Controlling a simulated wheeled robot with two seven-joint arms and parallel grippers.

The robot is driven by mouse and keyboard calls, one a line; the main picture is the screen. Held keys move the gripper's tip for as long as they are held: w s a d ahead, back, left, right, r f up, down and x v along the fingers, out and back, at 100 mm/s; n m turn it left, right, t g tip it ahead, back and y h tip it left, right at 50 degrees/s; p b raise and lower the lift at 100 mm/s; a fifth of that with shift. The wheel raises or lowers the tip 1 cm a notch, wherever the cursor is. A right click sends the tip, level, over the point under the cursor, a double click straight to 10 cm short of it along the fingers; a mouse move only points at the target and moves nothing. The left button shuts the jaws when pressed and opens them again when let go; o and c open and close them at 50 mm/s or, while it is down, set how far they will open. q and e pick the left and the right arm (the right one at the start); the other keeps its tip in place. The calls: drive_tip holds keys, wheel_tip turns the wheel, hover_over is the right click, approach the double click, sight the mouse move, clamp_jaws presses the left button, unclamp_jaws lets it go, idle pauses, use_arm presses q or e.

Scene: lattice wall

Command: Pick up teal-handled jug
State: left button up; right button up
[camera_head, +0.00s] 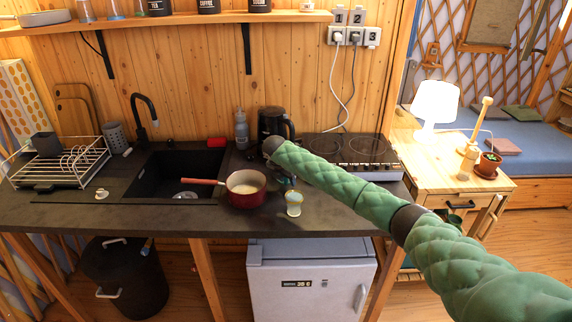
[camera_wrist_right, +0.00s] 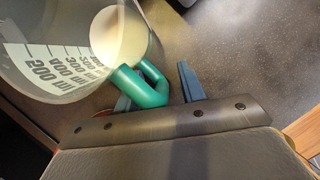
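The teal-handled jug (camera_head: 294,205) is a clear measuring jug standing on the dark counter near its front edge, just right of the red pot. In the right wrist view the jug (camera_wrist_right: 75,50) fills the upper left, with black volume marks, and its teal handle (camera_wrist_right: 143,88) points toward my gripper. My right gripper (camera_wrist_right: 155,90) is open, with one finger on each side of the handle. A gap shows between the handle and the right-hand finger; the other finger is partly hidden behind the handle. In the head view my right forearm covers most of this gripper. My left gripper is out of view.
A red pot (camera_head: 246,188) with a wooden handle stands close left of the jug. A black kettle (camera_head: 273,124) and grey bottle (camera_head: 242,130) stand behind. The hob (camera_head: 345,150) is to the right, the sink (camera_head: 175,172) to the left. Counter left of the sink is partly clear.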

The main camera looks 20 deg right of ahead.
clamp_jaws()
idle(0.4)
